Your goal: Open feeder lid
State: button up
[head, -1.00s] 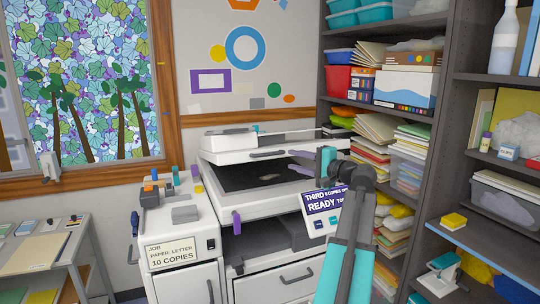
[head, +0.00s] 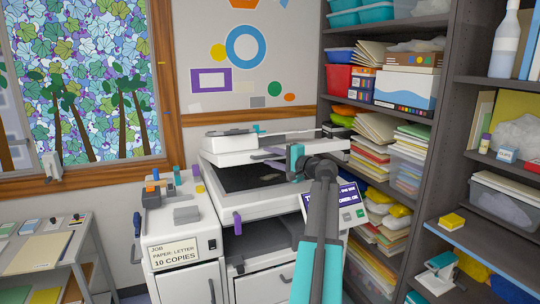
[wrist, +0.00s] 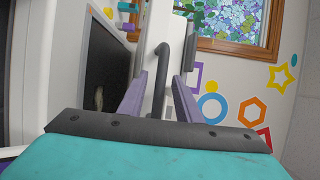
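The copier (head: 205,170) has a white upper lid unit (head: 225,157) standing above a dark glass bed (head: 235,180), with a gap between them. A dark bar handle is on the lid's front; in the wrist view the handle (wrist: 163,78) lies between my two purple fingers. My gripper (wrist: 160,95) is open, with a finger on each side of the handle and visible space around it. In the head view my gripper (head: 267,157) is at the lid's front edge and covers much of the handle. Whether a finger touches the handle is unclear.
A control panel (head: 348,206) sits under my arm. A side counter (head: 175,225) with small items and a job sign stands left. Crowded shelves (head: 440,130) stand close on the right. A small pale item (head: 270,177) lies on the glass.

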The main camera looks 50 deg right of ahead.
jog(key=shift+w, duration=0.35)
jog(key=shift+d, duration=0.1)
grip_shut()
